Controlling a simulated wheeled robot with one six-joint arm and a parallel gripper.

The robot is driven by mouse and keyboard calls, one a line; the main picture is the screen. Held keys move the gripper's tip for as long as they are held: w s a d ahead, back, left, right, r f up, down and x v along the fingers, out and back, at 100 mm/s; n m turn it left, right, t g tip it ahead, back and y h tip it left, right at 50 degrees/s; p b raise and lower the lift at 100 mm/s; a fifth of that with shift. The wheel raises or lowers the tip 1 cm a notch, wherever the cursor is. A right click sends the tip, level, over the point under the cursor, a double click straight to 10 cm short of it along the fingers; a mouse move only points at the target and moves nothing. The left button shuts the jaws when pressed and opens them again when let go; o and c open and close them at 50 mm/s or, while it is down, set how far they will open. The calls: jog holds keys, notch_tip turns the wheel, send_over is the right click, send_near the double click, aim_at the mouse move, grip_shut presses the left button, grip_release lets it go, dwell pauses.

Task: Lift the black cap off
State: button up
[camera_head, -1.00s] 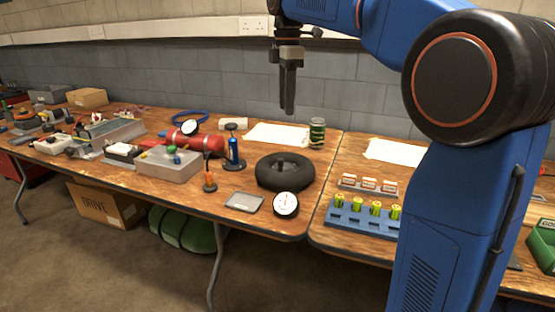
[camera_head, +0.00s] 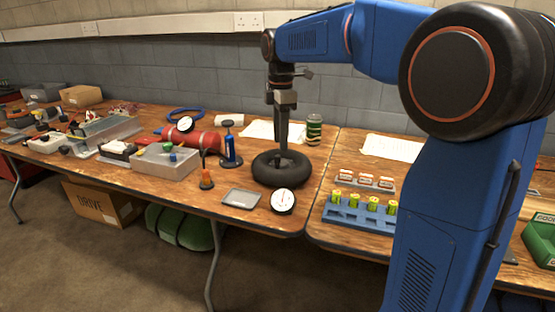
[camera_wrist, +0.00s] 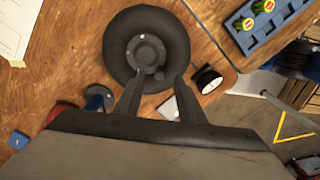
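A black tyre with a grey hub (camera_head: 265,172) lies flat on the wooden bench in the head view. It also shows in the wrist view (camera_wrist: 118,35), where its hub has a dark round centre. A small dark knob, probably the black cap (camera_wrist: 159,76), shows on the hub's near side. My gripper (camera_head: 283,160) points straight down above the tyre, with its tips at or just above the hub. In the wrist view my gripper (camera_wrist: 160,77) has its two fingers apart, one on each side of the knob, and nothing held. The cap is hidden behind the fingers in the head view.
A round dial gauge (camera_head: 283,201) and a grey tray (camera_head: 241,198) stand in front of the tyre. A blue pump (camera_head: 229,145) and red cylinder (camera_head: 200,140) are left, a green can (camera_head: 314,130) behind, and a blue battery rack (camera_head: 358,214) right.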

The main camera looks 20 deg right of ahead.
aim_at(278, 156)
jog(key=f, duration=0.3)
jog(key=shift+a+f, duration=0.35)
jog(key=shift+f, duration=0.8)
grip_shut()
